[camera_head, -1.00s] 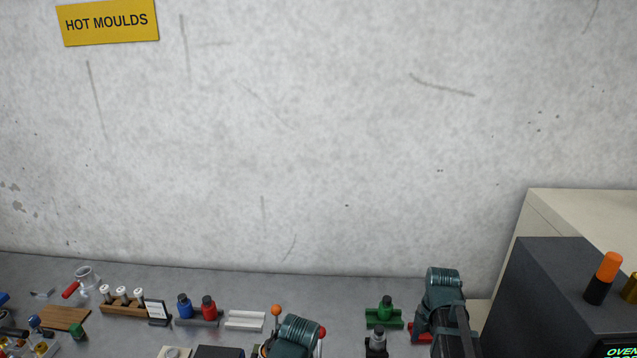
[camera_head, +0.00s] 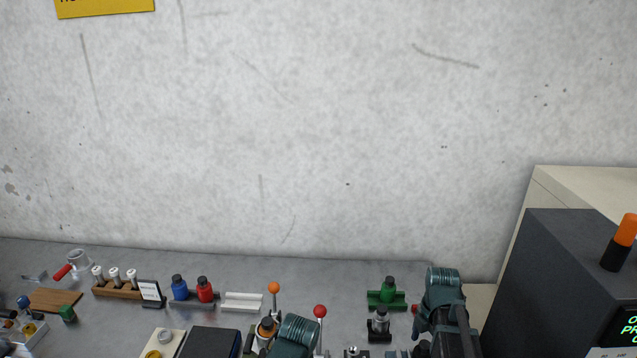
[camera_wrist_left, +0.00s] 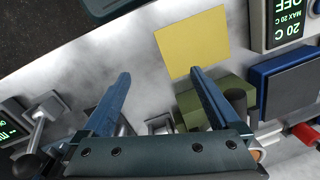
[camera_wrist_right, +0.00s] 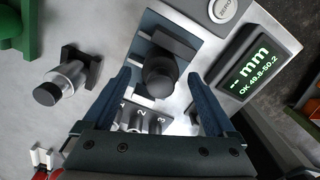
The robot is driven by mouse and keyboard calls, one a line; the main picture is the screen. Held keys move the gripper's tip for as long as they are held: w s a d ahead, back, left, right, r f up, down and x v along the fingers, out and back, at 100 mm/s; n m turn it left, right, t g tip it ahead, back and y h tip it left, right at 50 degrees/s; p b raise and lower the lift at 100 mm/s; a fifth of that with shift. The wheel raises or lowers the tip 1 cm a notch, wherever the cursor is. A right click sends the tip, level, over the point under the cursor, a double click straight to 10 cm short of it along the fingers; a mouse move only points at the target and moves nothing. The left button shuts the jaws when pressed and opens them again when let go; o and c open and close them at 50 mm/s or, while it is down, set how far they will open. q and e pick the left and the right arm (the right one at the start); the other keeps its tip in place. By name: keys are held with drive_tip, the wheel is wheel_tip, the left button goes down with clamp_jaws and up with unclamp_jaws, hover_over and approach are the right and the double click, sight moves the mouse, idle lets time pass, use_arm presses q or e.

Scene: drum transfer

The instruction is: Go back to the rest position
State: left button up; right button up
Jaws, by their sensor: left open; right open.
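In the head view my left arm (camera_head: 295,335) shows at the bottom centre and my right arm (camera_head: 443,310) at the bottom right; their fingertips are hidden there. In the left wrist view my left gripper (camera_wrist_left: 160,75) is open and empty, over the bench with a yellow square (camera_wrist_left: 193,42) just beyond its fingers. In the right wrist view my right gripper (camera_wrist_right: 160,74) is open, with nothing held. A dark round-topped part (camera_wrist_right: 159,75) on a blue-grey fixture shows between its fingers, apart from them as far as I can tell.
A green holder with a green drum (camera_head: 388,293) and a silver, black-topped part (camera_head: 379,325) stand left of my right arm. Orange (camera_head: 274,287) and red (camera_head: 320,311) lever knobs stand near my left arm. A dark oven box (camera_head: 565,285) is at right. A display (camera_wrist_right: 257,66) stands beside my right gripper.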

wheel_tip(320, 180, up, 9)
drive_tip(key=p, duration=0.8)
drive_tip(key=shift+r, duration=0.2)
